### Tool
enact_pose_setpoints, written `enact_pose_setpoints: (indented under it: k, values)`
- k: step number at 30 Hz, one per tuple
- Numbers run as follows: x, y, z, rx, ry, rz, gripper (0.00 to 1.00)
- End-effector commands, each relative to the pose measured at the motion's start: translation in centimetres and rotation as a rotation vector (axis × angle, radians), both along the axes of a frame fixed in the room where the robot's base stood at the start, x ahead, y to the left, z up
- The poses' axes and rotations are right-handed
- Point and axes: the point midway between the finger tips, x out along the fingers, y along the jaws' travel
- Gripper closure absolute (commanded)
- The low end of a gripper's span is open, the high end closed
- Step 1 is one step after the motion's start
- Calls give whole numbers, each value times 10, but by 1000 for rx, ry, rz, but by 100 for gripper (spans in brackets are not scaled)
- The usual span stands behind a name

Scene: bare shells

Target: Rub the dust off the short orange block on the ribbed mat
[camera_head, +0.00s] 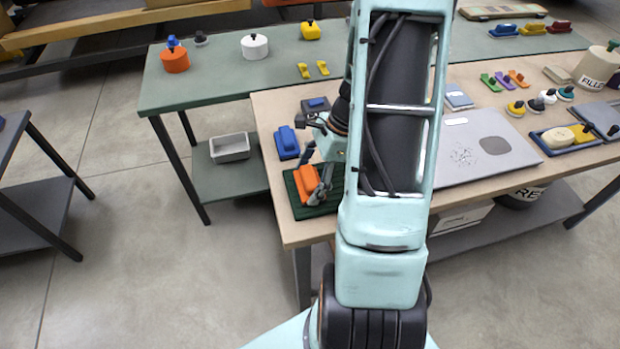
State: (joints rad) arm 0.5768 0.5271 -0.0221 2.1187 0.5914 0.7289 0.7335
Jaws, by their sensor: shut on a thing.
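The short orange block (305,182) is on the dark green ribbed mat (330,204) at the left front corner of the wooden table. My gripper (313,181) reaches down from the right and is shut on the block, with one finger at its far side and one at its near right side. The block looks low against the mat; whether it presses on the ribs or is slightly above them cannot be told. Its underside is hidden, and no dust can be made out. My arm hides part of the mat's right side.
A blue block (287,143) stands just behind the mat. A grey board (470,170) with speckles and a dark patch lies to the right, beyond my arm. The table's front edge (306,238) is close to the mat. Blue tray (538,139) holds several things at right.

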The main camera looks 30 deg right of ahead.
Motion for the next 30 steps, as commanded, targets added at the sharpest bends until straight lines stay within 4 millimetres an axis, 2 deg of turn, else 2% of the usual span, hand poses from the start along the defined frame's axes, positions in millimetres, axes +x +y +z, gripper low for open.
enact_pose_setpoints:
  k: [1, 2, 18, 23, 30]
  values:
    - [1, -2, 19, -3, -5, 0, 48]
    - [1, -2, 26, -4, -5, 1, 48]
    - [1, -7, 73, -2, -1, 9, 48]
    - [1, -8, 81, -2, -1, 10, 48]
    - [1, -8, 81, -2, -1, 10, 48]
